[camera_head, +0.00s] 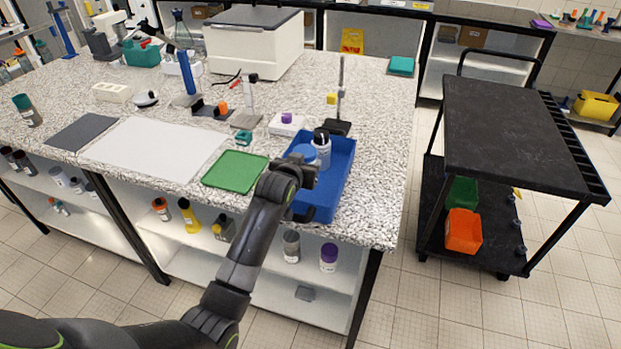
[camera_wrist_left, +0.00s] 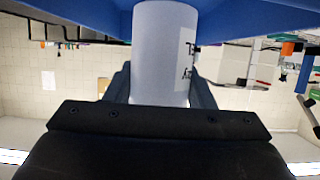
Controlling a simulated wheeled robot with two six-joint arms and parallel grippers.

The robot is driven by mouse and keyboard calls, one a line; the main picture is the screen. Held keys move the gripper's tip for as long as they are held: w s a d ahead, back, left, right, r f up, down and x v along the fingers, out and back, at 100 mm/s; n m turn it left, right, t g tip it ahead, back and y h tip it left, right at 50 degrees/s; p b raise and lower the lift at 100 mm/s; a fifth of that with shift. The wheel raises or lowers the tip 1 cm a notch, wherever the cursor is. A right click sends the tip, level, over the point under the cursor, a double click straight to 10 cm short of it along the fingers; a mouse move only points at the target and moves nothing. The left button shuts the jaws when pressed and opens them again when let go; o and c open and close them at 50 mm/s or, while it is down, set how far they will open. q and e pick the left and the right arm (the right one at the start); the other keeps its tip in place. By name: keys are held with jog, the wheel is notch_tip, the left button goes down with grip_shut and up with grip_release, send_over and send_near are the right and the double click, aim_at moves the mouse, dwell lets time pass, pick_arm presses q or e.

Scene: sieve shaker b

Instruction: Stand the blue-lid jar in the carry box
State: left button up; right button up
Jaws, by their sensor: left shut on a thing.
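The blue-lid jar shows its round blue lid (camera_head: 304,152) in the head view, over the blue carry box (camera_head: 337,185). Its pale cylindrical body (camera_wrist_left: 165,50) stands between the fingers in the left wrist view. My left gripper (camera_head: 300,172) is shut on the jar, with the arm reaching over the box's near left side. The wrist picture looks upside down, and the blue box (camera_wrist_left: 255,20) runs across its top beside the jar. My gripper hides the jar's lower part in the head view, so I cannot tell whether its base touches the box floor.
A pale bottle with a black cap (camera_head: 322,150) stands in the box close behind the jar. A green tray (camera_head: 235,171) lies to the left, and a white block with a purple-capped item (camera_head: 286,124) stands behind. A black cart (camera_head: 515,140) stands right of the bench across open floor.

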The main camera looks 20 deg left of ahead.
pick_arm(q)
jog(key=shift+f, duration=0.8)
notch_tip(320, 180, down, 2)
jog(key=shift+d+f, duration=0.15)
jog(key=shift+f, duration=0.5)
pick_arm(e)
jog(key=shift+s+d+r, duration=0.1)
jog(key=shift+d+r, duration=0.3)
jog(key=shift+d, duration=0.1)
pick_arm(q)
jog(key=shift+f, duration=0.1)
jog(key=o, duration=1)
jog(key=shift+o, duration=0.2)
pick_arm(e)
jog(key=shift+f, duration=0.1)
jog(key=shift+a, duration=0.1)
